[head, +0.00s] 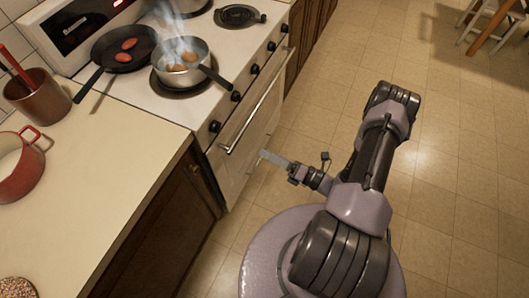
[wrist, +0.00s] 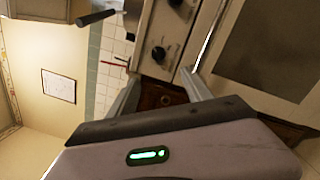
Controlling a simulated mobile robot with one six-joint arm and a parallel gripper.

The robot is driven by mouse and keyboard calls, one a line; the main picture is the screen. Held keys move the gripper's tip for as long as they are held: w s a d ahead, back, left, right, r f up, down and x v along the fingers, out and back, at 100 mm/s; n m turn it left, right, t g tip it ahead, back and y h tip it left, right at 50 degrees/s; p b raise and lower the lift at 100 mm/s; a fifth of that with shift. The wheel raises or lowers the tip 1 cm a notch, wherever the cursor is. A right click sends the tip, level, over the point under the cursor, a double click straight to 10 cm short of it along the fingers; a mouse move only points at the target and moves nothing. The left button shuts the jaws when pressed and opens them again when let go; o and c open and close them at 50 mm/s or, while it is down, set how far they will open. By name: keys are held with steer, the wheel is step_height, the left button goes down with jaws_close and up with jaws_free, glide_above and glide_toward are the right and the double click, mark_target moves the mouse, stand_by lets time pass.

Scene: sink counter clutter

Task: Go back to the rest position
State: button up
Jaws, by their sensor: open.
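My gripper (head: 266,157) is in front of the stove, at the end of my folded arm, over the tiled floor. In the head view it points left toward the oven door and touches nothing that I can make out. In the wrist view my gripper (wrist: 160,92) shows its two fingers spread apart, with nothing between them. Behind the fingers are the stove's front panel and a brown cabinet.
The white stove (head: 225,110) has an oven handle (head: 255,105) sticking out. On it are a black frying pan (head: 105,60) and a steaming pot (head: 182,75). A counter (head: 110,160) with a red pot (head: 18,172) is at left.

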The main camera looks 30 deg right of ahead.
steer(key=s+a+r+n+g, duration=0.1)
steer(key=a+r+n+g, duration=0.35)
steer(key=r+n, duration=0.25)
steer(key=s+a+r+n+g+y, duration=0.1)
steer(key=s+a+r+n+g, duration=0.15)
steer(key=r+n+g, duration=0.45)
steer(key=s+a+r+n+g, duration=0.1)
steer(key=a+r+n+g, duration=0.3)
steer(key=r+n, duration=0.3)
steer(key=s+r+n+t+h+b, duration=0.1)
steer(key=s+r+n+t+h, duration=0.5)
steer(key=r+n+h, duration=0.3)
step_height(320, 180, up, 3)
steer(key=s+n, duration=0.1)
steer(key=n, duration=0.5)
steer(key=shift+s+a+n+h, duration=0.15)
steer(key=shift+s+n+h, duration=0.15)
steer(key=shift+s+h, duration=0.1)
